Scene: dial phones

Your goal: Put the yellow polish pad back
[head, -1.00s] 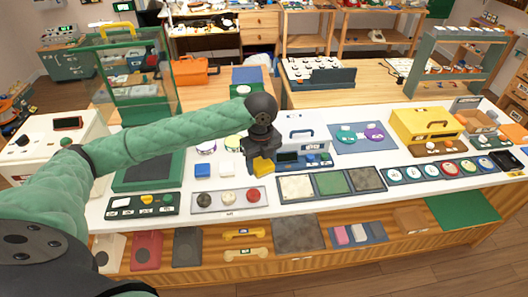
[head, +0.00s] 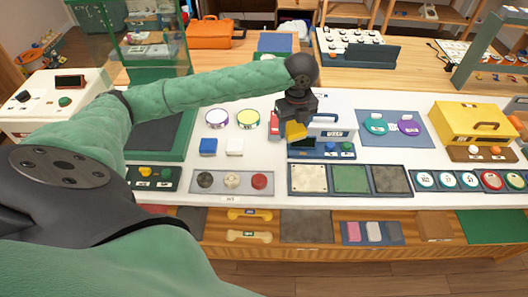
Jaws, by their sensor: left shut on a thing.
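The yellow polish pad (head: 295,132) is a small yellow block held in my left gripper (head: 295,122). The gripper points down and is shut on the pad, over the white counter in front of the blue-and-white unit with a handle. I cannot tell the exact height of the pad above the counter. A blue pad (head: 208,146) and a white pad (head: 234,147) lie on the counter to the left. A red block (head: 274,123) shows just left of the gripper, partly hidden by it. My right gripper is not in view.
In front lie a tray with three round discs (head: 232,181) and a tray with three square panels (head: 350,165). The handled unit (head: 335,133) stands behind and right of the gripper. Bare counter lies between the white pad and the gripper.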

